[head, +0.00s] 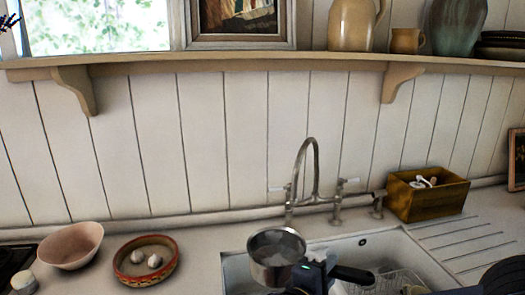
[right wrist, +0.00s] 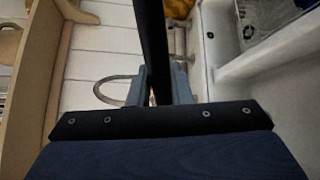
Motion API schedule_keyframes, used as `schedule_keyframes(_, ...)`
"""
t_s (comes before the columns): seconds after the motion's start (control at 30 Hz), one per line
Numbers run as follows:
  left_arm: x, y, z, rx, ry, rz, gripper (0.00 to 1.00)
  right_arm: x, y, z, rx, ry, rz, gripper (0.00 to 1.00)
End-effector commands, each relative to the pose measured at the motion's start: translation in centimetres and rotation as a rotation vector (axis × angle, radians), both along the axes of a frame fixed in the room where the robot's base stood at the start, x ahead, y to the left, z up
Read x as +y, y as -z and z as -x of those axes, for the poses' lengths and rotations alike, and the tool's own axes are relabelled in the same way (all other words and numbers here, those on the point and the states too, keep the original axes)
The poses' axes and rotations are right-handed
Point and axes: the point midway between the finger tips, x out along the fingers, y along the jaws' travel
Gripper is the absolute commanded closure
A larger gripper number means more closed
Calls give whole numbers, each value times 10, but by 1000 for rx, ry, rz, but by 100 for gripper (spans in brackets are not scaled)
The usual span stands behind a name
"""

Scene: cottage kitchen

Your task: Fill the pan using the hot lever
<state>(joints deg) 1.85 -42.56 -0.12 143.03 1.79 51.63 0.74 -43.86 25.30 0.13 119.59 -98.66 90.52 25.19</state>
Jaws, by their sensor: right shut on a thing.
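A small metal pan (head: 276,252) is held up over the left end of the white sink (head: 236,268), in front of the tap (head: 316,165). It looks about level; I cannot tell whether its grey inside holds water. My right gripper (head: 318,272) is shut on the pan's black handle (head: 352,275). In the right wrist view the handle (right wrist: 152,35) runs up between the fingers (right wrist: 160,85). The tap has a left lever (head: 277,189) and a right lever (head: 349,181), both with pale ends. No marking shows which is hot. My left gripper is out of view.
A terracotta dish (head: 128,276) with garlic and a pink bowl (head: 70,245) stand on the left counter. A wooden box (head: 428,196) stands right of the tap. A dish rack (head: 400,282) is in the sink. A shelf (head: 240,63) runs above.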

Motion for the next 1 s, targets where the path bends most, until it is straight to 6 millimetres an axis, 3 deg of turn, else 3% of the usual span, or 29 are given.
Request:
schedule_keyframes(0.37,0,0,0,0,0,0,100,-23,24,-28,-1,-68,-1,100)
schedule_keyframes(0.7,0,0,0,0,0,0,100,-54,87,-55,5,-238,-1,100)
schedule_keyframes(0.83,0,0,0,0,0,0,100,-62,114,-57,5,-310,-3,100)
schedule_keyframes(1.0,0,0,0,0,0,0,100,-66,133,-56,-1,-364,-3,100)
